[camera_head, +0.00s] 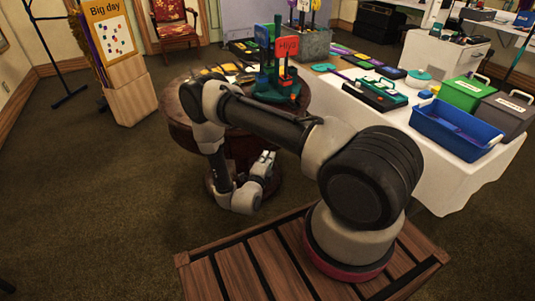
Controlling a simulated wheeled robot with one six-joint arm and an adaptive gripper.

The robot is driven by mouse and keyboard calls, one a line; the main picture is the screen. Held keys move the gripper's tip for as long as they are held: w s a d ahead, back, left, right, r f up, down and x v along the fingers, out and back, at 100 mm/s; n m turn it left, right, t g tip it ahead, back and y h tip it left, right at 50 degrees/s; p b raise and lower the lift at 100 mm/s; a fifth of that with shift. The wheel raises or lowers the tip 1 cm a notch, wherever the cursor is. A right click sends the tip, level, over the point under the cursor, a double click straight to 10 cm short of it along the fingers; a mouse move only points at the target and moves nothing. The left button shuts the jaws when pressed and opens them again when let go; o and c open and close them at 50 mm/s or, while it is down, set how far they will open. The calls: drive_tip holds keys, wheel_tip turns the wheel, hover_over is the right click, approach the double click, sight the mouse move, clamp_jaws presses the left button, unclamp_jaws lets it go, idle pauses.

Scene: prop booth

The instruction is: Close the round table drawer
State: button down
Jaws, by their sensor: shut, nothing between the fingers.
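The round table (176,112) is dark reddish brown and stands left of the white-clothed table, partly behind my arm. My gripper (267,157) is low in front of the round table's right side, below its top. Its fingers are shut and empty. I cannot make out the drawer or how far it is open, because my arm covers much of the table's front. I cannot tell whether the gripper touches the table.
A green stand with coloured signs (277,65) and flat items are on the round table. The white-clothed table (440,185) to the right holds a blue bin (455,128) and several boxes. A wooden stand (130,92) is at the left.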

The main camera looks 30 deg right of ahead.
drive_tip(key=shift+w+d, duration=0.8)
drive_tip(key=shift+w, duration=0.8)
drive_tip(key=shift+w+d, duration=0.85)
drive_tip(key=shift+w, duration=0.7)
drive_tip(key=shift+w+d, duration=0.8)
drive_tip(key=shift+w, duration=0.8)
